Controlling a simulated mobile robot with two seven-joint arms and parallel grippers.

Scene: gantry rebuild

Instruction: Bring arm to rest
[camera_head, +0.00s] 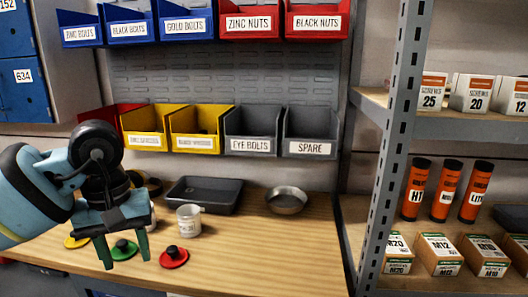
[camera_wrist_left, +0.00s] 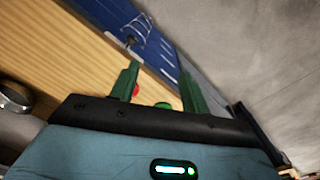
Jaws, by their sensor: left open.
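My left gripper (camera_head: 127,247) comes in from the left of the head view, over the front left of the wooden workbench (camera_head: 235,255). Its two green fingers point down and stand apart, with nothing held between them. A green disc with a knob (camera_head: 124,249) shows between and behind the fingers. The left gripper (camera_wrist_left: 160,90) also shows open in the left wrist view, with a bit of green (camera_wrist_left: 163,105) and a bit of red near its fingers. My right gripper is not in view.
A red knobbed disc (camera_head: 174,257), a yellow disc (camera_head: 76,241), a white cup (camera_head: 189,219), a dark tray (camera_head: 205,194) and a metal bowl (camera_head: 286,200) are on the bench. A metal shelf post (camera_head: 394,140) stands at right. Bins (camera_head: 252,124) hang behind. Bench front right is clear.

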